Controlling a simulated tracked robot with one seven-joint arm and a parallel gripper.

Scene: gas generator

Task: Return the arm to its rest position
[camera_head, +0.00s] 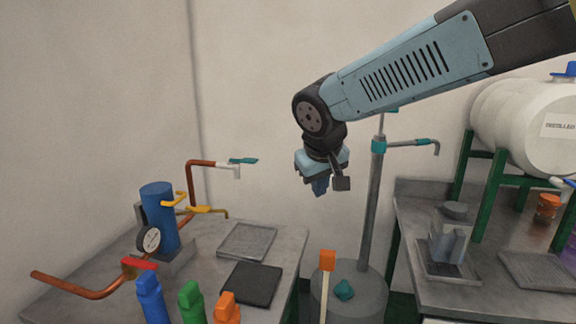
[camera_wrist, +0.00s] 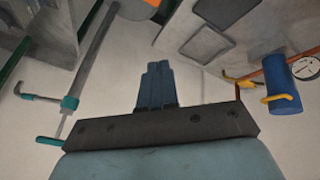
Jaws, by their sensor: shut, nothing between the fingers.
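My arm reaches in from the upper right in the head view.
The left bench (camera_head: 205,265) holds a blue cylinder (camera_head: 160,215) with a gauge, copper pipes and trays. Blue, green and orange objects stand at its front. The pole (camera_head: 368,215) with a teal tap stands close by. A white tank (camera_head: 520,125) is at right on a green frame.

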